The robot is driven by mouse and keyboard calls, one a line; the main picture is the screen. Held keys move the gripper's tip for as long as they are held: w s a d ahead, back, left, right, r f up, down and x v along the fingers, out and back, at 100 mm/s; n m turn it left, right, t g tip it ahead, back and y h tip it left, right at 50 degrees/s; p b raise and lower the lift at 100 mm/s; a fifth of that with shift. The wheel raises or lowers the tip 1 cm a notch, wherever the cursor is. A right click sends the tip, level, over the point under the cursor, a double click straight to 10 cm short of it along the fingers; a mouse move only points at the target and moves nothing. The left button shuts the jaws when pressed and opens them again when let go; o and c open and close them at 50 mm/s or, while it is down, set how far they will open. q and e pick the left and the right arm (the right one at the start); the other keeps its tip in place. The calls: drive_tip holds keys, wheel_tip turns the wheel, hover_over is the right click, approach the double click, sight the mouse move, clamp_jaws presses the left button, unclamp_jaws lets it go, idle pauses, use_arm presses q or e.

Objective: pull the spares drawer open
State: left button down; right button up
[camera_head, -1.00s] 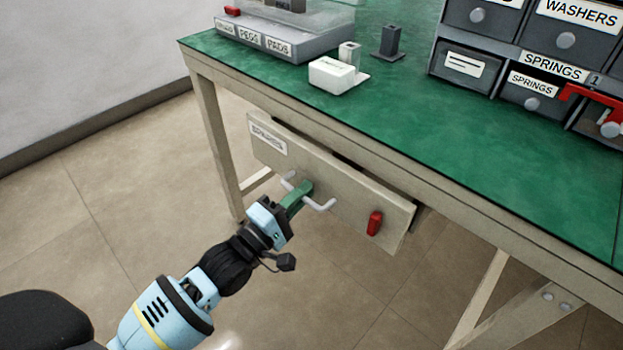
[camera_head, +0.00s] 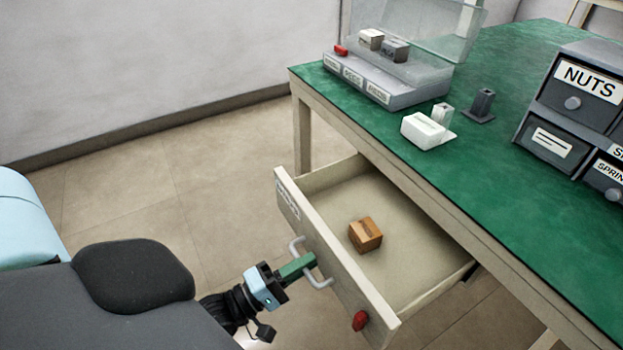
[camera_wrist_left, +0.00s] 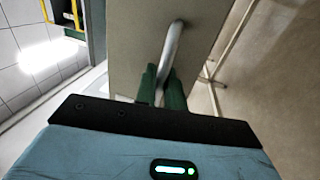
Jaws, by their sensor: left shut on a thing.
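The spares drawer (camera_head: 330,247) under the green-topped bench stands well open. Its label is at the left end of the front and a red tab (camera_head: 360,320) is at the right end. A small brown box (camera_head: 365,235) lies inside on the drawer floor. My left gripper (camera_head: 306,264) is shut on the pale bar handle (camera_head: 319,280) on the drawer front. In the left wrist view the handle (camera_wrist_left: 173,45) runs between the two green fingers (camera_wrist_left: 162,88). My right gripper is in neither view now.
The bench top (camera_head: 480,140) carries a clear-lidded case (camera_head: 385,85), a white block (camera_head: 425,131), a dark grey holder (camera_head: 482,106) and a grey cabinet (camera_head: 545,137) of small drawers. Open floor (camera_head: 130,185) lies left of the drawer.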

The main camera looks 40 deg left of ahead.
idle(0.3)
use_arm(q)
drive_tip(key=c, duration=1.6)
unclamp_jaws()
drive_tip(key=shift+c, duration=0.2)
drive_tip(key=shift+s, duration=0.1)
drive_tip(key=v, duration=0.7)
drive_tip(key=shift+s+a, duration=0.15)
drive_tip(key=shift+s, duration=0.2)
drive_tip(key=shift+f, duration=0.1)
